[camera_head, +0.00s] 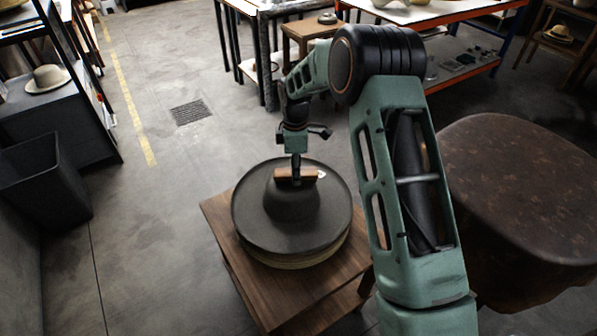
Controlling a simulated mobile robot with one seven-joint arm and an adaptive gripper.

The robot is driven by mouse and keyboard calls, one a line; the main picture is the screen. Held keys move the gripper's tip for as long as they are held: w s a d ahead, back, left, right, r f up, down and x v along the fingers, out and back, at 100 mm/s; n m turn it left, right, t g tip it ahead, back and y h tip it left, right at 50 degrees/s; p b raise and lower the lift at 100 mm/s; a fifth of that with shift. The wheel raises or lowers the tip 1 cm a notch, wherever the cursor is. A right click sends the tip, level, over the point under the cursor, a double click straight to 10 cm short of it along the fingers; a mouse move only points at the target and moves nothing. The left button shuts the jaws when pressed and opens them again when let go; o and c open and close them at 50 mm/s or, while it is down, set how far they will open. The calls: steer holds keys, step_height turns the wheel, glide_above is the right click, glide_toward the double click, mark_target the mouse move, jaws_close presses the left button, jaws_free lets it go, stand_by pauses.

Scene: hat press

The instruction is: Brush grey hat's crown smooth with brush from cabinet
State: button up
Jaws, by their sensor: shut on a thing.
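The grey hat (292,232) sits brim down, crown up, on a round light-coloured base (303,263) on a wooden stand (228,225). Its crown (292,207) is dark grey and rounded. My gripper (296,171) is above the crown and shut on the brush (284,175), a small block with a wooden-brown body. The brush lies across the far upper part of the crown. It looks to be at or very near the felt; I cannot tell whether it touches. The brush's underside is hidden. No cabinet can be made out for certain.
A dark bin (45,180) and a shelf with a pale hat (48,78) are at the left. Workbenches stand at the back. The floor left of the stand is clear.

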mark_target(284, 172)
steer(key=shift+s+a+f, duration=0.1)
steer(key=shift+s+a, duration=0.1)
steer(key=shift+a, duration=1.7)
steer(key=shift+d, duration=0.2)
steer(key=shift+w+d, duration=0.15)
steer(key=shift+d, duration=2)
steer(key=shift+a, duration=0.15)
steer(key=shift+a+b, duration=0.3)
steer(key=shift+a, duration=0.75)
